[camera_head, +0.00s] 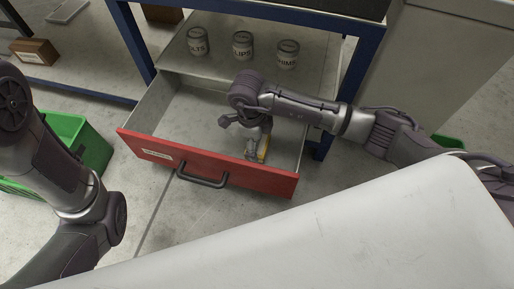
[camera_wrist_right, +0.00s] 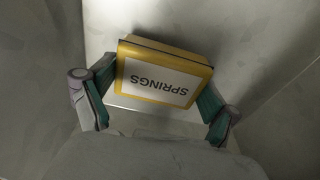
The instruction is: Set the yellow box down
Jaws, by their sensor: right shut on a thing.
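The yellow box (camera_wrist_right: 164,74) carries a white label reading "SPRINGS", upside down in the right wrist view. My right gripper (camera_wrist_right: 158,92) has a green-padded finger on each side of it and is shut on it. In the head view the box (camera_head: 263,150) is a small yellow patch, mostly hidden by my right gripper (camera_head: 258,152). They are inside the open red-fronted drawer (camera_head: 235,178), near its front right corner. I cannot tell whether the box touches the drawer floor. My left arm comes in at the left; its gripper is out of the picture.
Several labelled jars (camera_head: 242,45) stand on the shelf above the drawer, within the blue frame (camera_head: 369,50). A green bin (camera_head: 88,140) is left of the drawer. The left of the drawer floor is bare. A pale surface (camera_head: 330,235) fills the foreground.

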